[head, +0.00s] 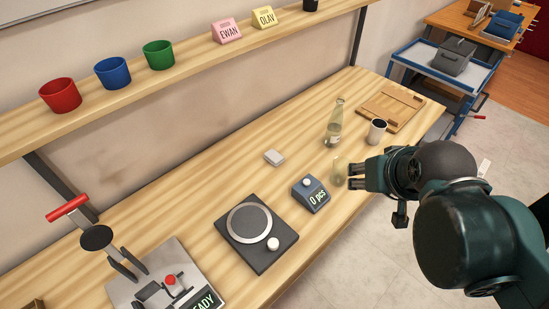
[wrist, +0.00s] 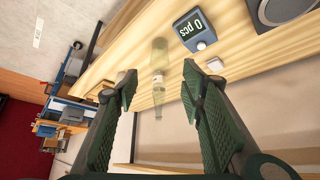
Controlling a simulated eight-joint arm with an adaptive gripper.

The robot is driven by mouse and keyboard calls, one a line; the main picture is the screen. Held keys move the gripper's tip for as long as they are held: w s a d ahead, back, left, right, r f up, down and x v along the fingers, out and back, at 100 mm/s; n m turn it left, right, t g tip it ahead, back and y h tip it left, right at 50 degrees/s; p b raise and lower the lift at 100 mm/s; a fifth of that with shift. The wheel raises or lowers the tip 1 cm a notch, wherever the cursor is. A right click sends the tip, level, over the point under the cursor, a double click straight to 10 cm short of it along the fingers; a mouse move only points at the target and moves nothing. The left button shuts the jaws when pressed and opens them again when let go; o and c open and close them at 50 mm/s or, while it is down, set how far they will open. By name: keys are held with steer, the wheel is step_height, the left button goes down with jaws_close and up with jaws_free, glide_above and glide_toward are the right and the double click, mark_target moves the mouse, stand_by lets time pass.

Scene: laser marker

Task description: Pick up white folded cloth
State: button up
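A small, pale, flat square (head: 274,157), which looks like the white folded cloth, lies on the wooden workbench in the head view. It is left of the glass bottle and up-left of the counter display. My gripper (head: 351,176) is at the right, over the bench's front edge, well to the right of the cloth. In the wrist view my gripper (wrist: 161,72) has its two fingers wide apart, with nothing held between them.
A clear glass (head: 338,172) shows beside my fingertips. The counter display (head: 311,195) and round-plated device (head: 256,232) are nearer. A shelf (head: 190,60) with cups overhangs the back.

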stand_by(0.3)
steer(key=o, duration=0.7)
